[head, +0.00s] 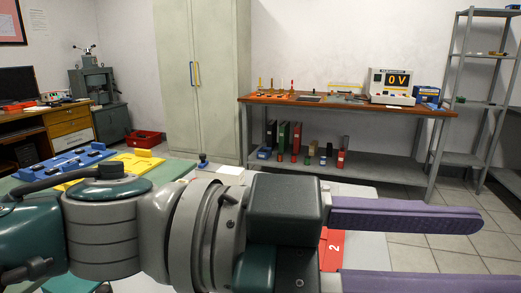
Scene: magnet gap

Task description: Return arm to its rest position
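My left arm comes in from the left and fills the lower middle of the head view, close to the camera. Its gripper (482,250) points right with two purple fingers set wide apart. I see floor and part of a pale tabletop between the fingers, and nothing held. The lower finger is cut off by the frame edge. My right gripper is not in view.
Behind my arm, a work table holds a blue tray (62,166), a yellow tray (138,163) and a red piece marked 2 (333,248), partly hidden. A wooden-topped bench (345,103) with a 0 V meter (392,85) stands at the back. Floor is clear at right.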

